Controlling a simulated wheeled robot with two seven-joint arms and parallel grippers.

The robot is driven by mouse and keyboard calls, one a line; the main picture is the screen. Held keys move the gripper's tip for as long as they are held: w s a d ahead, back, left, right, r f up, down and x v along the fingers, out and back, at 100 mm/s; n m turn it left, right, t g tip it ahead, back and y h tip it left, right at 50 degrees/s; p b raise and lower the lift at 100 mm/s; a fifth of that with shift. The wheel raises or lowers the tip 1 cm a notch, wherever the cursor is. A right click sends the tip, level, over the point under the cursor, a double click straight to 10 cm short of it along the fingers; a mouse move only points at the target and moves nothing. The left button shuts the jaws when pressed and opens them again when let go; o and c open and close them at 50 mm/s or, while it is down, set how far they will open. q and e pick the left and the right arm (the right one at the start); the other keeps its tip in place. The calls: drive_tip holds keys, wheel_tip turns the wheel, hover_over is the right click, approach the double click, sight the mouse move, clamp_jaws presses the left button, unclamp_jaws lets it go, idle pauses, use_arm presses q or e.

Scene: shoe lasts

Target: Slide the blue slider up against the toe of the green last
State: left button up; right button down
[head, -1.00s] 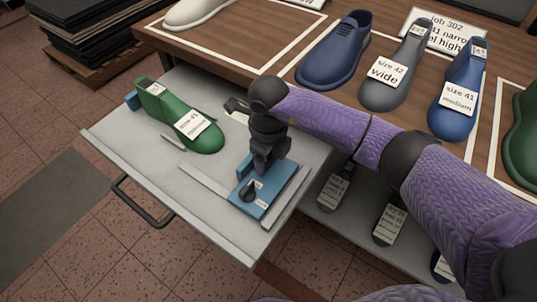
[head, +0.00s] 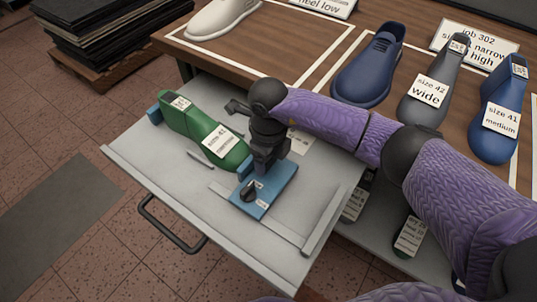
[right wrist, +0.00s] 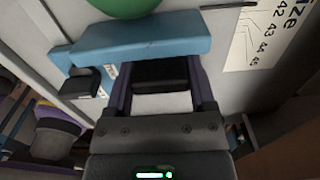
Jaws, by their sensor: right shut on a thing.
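The green last (head: 192,122), with a white size label, lies in the pulled-out grey drawer, its toe pointing right toward the slider. The blue slider (head: 278,194) is a flat plate with a raised end block and a black knob (head: 249,190). In the right wrist view its end block (right wrist: 140,45) lies right by the green last (right wrist: 125,6); I cannot tell whether they touch. My right gripper (head: 266,166) is down at the slider and shut on it; the gripped part is mostly hidden. The gripper also shows in the right wrist view (right wrist: 160,85). My left gripper is out of view.
The slider sits between metal rails (head: 262,217) in the drawer (head: 125,160). A blue block (head: 154,115) stands at the last's heel. More lasts, including a grey one (head: 424,98), stand on the wooden table (head: 270,55). A printed scale (right wrist: 265,35) lies beside the slider.

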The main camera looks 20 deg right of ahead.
drive_tip(key=shift+c, duration=1.4)
unclamp_jaws()
drive_tip(key=shift+o, duration=1.3)
wheel_tip(320, 180, up, 9)
drive_tip(key=p, duration=0.3)
drive_tip(key=shift+r, duration=0.15)
drive_tip(key=shift+r+p, duration=0.3)
drive_tip(key=shift+r, duration=0.1)
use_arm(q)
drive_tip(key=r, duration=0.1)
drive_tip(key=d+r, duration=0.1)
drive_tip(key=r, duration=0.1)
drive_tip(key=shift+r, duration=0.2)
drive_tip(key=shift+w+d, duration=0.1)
use_arm(e)
drive_tip(key=shift+f, duration=0.1)
